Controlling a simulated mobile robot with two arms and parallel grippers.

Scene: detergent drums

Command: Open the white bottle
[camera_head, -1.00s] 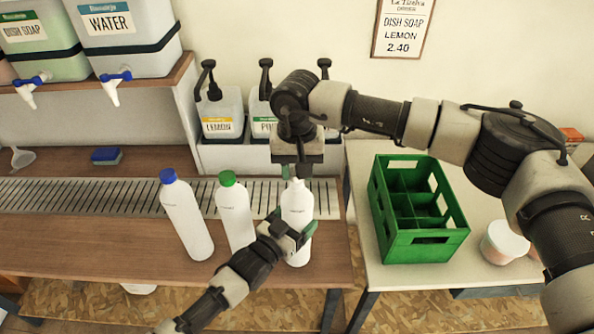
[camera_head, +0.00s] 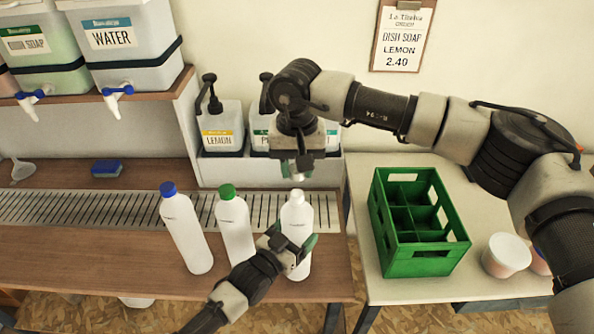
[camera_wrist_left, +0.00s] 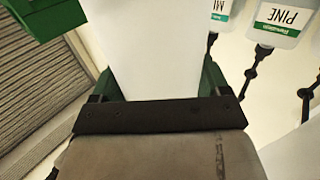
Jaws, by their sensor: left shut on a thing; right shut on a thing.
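The white bottle (camera_head: 297,212) stands upright at the right end of the wooden counter, its bare neck showing at the top. My left gripper (camera_head: 290,250) is shut around its body, with green fingers on both sides. In the left wrist view the bottle (camera_wrist_left: 145,45) fills the space between the fingers (camera_wrist_left: 160,85). My right gripper (camera_head: 297,168) is above the bottle, apart from it, pointing down and shut on a small white cap (camera_head: 297,178), which the fingers partly hide.
A blue-capped bottle (camera_head: 186,235) and a green-capped bottle (camera_head: 235,228) stand close to the left. Pump dispensers (camera_head: 220,130) are behind. A green crate (camera_head: 415,265) and a white tub (camera_head: 506,255) are on the right table. A metal grate (camera_head: 80,211) runs along the counter.

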